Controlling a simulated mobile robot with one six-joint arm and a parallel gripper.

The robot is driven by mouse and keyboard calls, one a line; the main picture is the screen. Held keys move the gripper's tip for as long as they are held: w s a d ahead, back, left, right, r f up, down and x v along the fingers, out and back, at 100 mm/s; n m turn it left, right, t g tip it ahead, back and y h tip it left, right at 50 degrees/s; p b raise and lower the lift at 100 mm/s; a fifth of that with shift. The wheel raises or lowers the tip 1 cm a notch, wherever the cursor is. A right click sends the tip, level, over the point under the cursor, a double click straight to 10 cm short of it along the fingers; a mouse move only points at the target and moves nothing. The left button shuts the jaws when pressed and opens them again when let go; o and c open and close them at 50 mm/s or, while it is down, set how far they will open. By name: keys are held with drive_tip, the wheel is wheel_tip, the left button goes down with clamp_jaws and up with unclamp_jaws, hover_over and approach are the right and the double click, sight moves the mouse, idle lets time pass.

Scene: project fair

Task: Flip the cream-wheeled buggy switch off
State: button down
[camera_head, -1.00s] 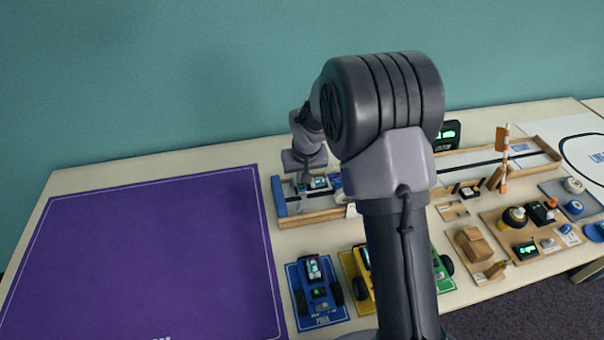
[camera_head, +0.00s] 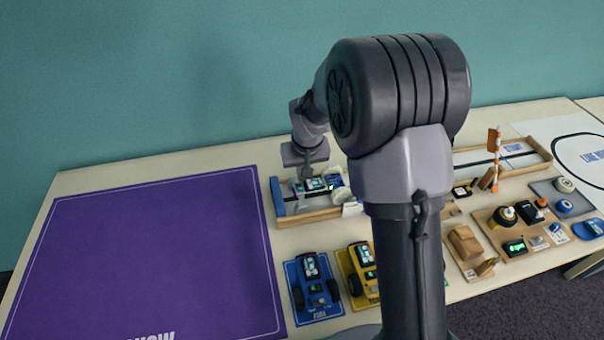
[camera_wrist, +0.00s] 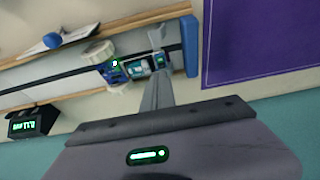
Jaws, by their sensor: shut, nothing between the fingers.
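The cream-wheeled buggy (camera_head: 316,184) stands in the wooden-railed track at the back of the table. It is small, with a dark blue body and lit parts on top; a cream wheel shows at its right. In the wrist view the buggy (camera_wrist: 138,68) lies just past my fingertips, with cream wheels at its sides. My gripper (camera_head: 307,172) is shut and empty, pointing down at the buggy's left end. In the wrist view my gripper (camera_wrist: 157,76) partly overlaps the buggy, so I cannot tell whether it touches. I cannot make out the switch or its position.
A blue block (camera_head: 277,197) closes the track's left end. A blue buggy (camera_head: 313,287) and a yellow buggy (camera_head: 359,272) stand in front. A purple mat (camera_head: 150,250) fills the left, empty. Wooden boards with parts (camera_head: 488,232) lie at right. My arm hides the middle.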

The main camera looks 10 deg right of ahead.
drive_tip(key=p+v, duration=0.2)
drive_tip(key=v, duration=0.5)
drive_tip(key=shift+s+r, duration=0.3)
drive_tip(key=shift+s, duration=0.1)
drive_tip(key=shift+w+t+p, duration=0.4)
drive_tip(key=shift+w, duration=0.1)
drive_tip(key=b, duration=0.6)
approach(300, 186)
drive_tip(key=x, duration=0.3)
drive_tip(key=w+x, duration=0.1)
drive_tip(key=x, duration=0.2)
drive_tip(key=shift+w+f, duration=0.1)
drive_tip(key=shift+w, duration=0.1)
drive_tip(key=shift+p, duration=0.45)
